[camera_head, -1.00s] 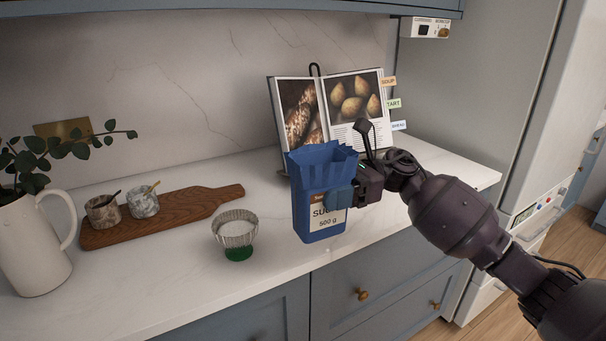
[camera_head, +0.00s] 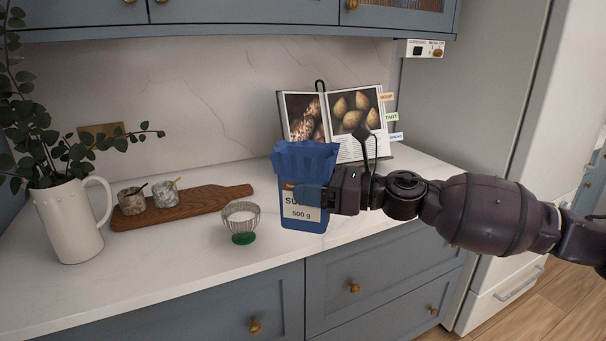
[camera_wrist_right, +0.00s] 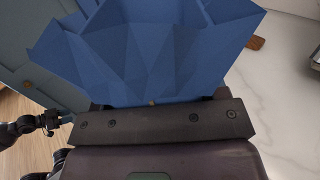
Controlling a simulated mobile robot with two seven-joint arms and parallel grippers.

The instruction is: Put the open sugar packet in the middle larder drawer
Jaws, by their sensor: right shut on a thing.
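The open sugar packet (camera_head: 303,165) is blue with a jagged open top and a pale label reading "500 g". My right gripper (camera_head: 322,197) is shut on the packet's right side and holds it upright near the counter's front edge. I cannot tell whether its base clears the counter. In the right wrist view the packet's open blue top (camera_wrist_right: 150,50) fills the upper middle, beyond the dark gripper body. Grey-blue drawers with brass knobs show below the counter, one front (camera_head: 385,285) at the right; all look closed.
A bowl with a green base (camera_head: 242,238) stands left of the packet. A wooden board (camera_head: 205,203) with two small stone pots lies behind it. A white jug (camera_head: 70,225) with leafy stems is at the left. An open cookbook (camera_head: 350,110) stands behind the packet.

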